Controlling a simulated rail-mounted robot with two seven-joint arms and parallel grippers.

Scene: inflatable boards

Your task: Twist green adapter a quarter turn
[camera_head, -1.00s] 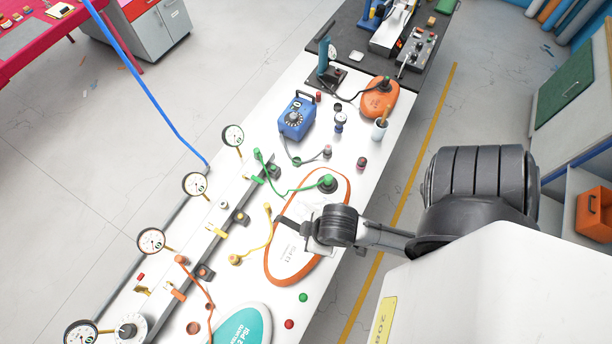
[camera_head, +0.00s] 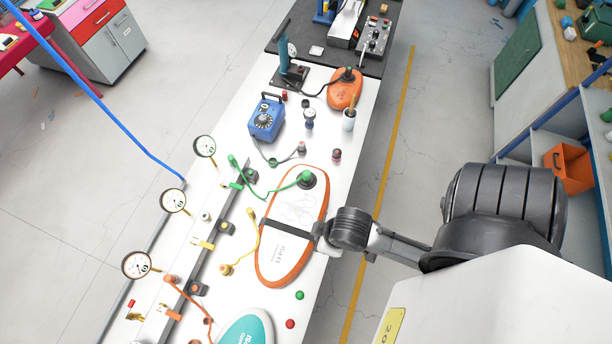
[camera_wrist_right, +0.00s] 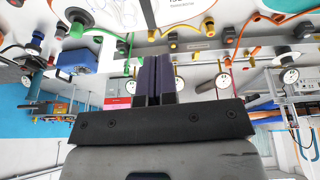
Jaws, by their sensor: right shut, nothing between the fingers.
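The green adapter (camera_head: 306,179) sits on the round black valve at the far end of a white board with an orange rim (camera_head: 263,262). A green hose runs left from it to the rail. In the right wrist view the adapter (camera_wrist_right: 82,18) is at the upper left, apart from my fingers. My right gripper (camera_head: 318,232) is at the board's right edge, beside the dark strap and nearer than the adapter. In its wrist view its dark fingers (camera_wrist_right: 153,78) are together and empty. My left gripper is not in view.
A rail with several gauges (camera_head: 173,201) and couplings runs along the table's left side. A yellow hose (camera_head: 243,245) lies left of the board. A blue pump box (camera_head: 266,118) and an orange board (camera_head: 345,90) are farther back. Green (camera_head: 299,295) and red (camera_head: 290,324) caps lie in front.

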